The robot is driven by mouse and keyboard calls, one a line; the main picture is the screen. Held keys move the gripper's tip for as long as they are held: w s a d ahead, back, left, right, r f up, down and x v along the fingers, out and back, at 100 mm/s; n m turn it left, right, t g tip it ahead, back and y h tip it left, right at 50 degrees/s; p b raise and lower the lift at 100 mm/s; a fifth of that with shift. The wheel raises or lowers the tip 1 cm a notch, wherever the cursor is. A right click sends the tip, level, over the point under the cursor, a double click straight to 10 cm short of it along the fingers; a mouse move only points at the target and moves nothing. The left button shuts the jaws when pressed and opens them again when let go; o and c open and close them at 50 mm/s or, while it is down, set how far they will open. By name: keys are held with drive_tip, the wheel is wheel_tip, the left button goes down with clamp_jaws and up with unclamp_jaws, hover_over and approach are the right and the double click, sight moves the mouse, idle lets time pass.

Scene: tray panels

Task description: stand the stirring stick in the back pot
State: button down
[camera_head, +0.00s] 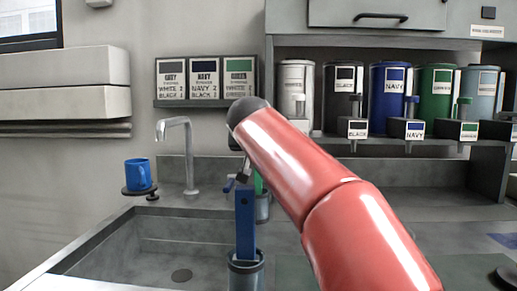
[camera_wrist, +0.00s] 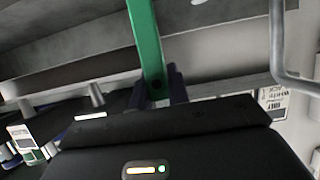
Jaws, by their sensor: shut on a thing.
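A green stirring stick (camera_wrist: 147,42) is between the dark fingers of my gripper (camera_wrist: 160,88) in the wrist view. My gripper is shut on it. In the head view a thin green strip of the stick (camera_head: 258,184) shows beside my gripper (camera_head: 240,182), just above the back pot (camera_head: 264,208). The back pot is partly hidden behind a blue stick (camera_head: 245,225), which stands upright in the front pot (camera_head: 246,275). I cannot tell whether the green stick's lower end is inside the back pot.
A sink (camera_head: 150,240) with a tap (camera_head: 188,150) lies to the left, and a blue mug (camera_head: 138,174) stands on a small holder by it. Several labelled paint canisters with taps line the shelf at right, including a navy one (camera_head: 390,95). Label cards (camera_head: 205,78) hang behind.

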drive_tip(key=shift+f, duration=0.25)
drive_tip(key=c, duration=1.3)
unclamp_jaws()
drive_tip(key=shift+c, duration=0.2)
drive_tip(key=shift+r, duration=0.1)
drive_tip(key=b+v, duration=0.1)
drive_tip(key=v, duration=0.6)
drive_tip(key=shift+s+a+b, duration=0.15)
drive_tip(key=shift+s+b, duration=0.25)
drive_tip(key=shift+s, duration=0.05)
